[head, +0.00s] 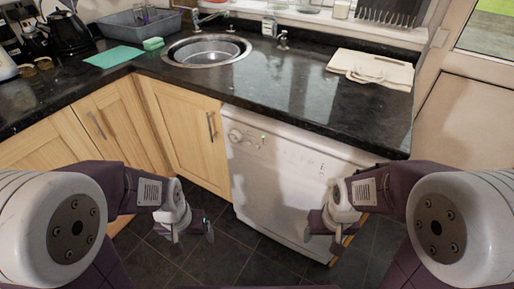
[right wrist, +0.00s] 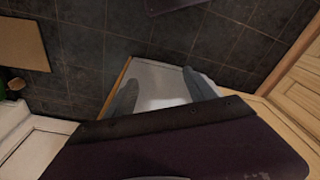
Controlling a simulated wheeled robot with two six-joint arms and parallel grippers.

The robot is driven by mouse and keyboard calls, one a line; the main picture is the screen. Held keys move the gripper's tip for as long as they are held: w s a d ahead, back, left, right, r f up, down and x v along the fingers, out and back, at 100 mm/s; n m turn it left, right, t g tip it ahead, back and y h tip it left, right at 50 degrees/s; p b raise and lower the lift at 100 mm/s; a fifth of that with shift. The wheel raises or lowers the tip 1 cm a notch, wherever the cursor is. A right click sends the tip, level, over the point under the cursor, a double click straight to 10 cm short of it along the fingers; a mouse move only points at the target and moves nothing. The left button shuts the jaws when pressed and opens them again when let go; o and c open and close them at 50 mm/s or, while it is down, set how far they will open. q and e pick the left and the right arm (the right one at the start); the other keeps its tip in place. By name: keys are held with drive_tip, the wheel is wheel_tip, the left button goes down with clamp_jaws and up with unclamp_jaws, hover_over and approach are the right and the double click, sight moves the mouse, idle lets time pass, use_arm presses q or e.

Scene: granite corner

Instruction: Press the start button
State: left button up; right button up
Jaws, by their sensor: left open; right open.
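A white dishwasher (head: 285,195) stands under the dark granite worktop in the head view. Its control panel runs along its top edge, with a round dial (head: 235,136) at the left and a small green light (head: 263,136) beside it. Small marks show further right on the panel; which one is the start button is too small to tell. My left gripper (head: 192,236) is open and empty, in front of the wooden cupboards, left of the dishwasher. My right gripper (head: 322,232) is open and empty in front of the dishwasher's right side; its fingers show in the right wrist view (right wrist: 163,95).
A round steel sink (head: 207,50), a green cloth (head: 114,57), a grey basin (head: 140,22) and a black kettle (head: 68,32) are on the worktop. The dark tiled floor (head: 240,245) between my grippers is clear.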

idle(0.4)
clamp_jaws()
idle(1.6)
